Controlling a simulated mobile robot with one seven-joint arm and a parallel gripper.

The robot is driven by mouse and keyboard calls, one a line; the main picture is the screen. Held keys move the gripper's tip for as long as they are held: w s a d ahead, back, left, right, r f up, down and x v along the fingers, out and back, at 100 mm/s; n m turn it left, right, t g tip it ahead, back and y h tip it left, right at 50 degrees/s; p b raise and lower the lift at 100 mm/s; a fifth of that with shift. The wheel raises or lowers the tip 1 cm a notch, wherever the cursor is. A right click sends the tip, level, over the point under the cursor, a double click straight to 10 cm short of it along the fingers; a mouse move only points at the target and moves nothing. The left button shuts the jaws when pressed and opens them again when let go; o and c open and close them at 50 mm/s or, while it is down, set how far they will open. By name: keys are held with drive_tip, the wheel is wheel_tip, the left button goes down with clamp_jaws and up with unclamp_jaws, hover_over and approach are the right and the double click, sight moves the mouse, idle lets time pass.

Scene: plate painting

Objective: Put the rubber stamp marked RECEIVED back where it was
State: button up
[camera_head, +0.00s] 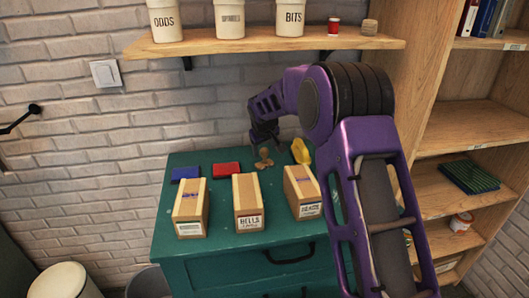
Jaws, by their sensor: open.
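My gripper (264,140) is open, fingers pointing down, above the back of the green cabinet top (225,165). Just below it are small brown wooden pieces (264,159), which may be rubber stamps. They are too small to read, so I cannot tell which is marked RECEIVED. I see nothing between the fingers. A blue pad (186,174) and a red pad (227,169) lie to the left of the wooden pieces.
Three cardboard boxes, left (191,212), middle (249,208) and right (302,195), stand along the front. The outer two bear purple marks on top. A yellow object (300,151) lies at the back right. A wall shelf (250,45) with canisters hangs above.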

drive_tip(key=v, duration=0.8)
drive_tip(key=shift+s+r, duration=0.2)
drive_tip(key=shift+r, duration=0.15)
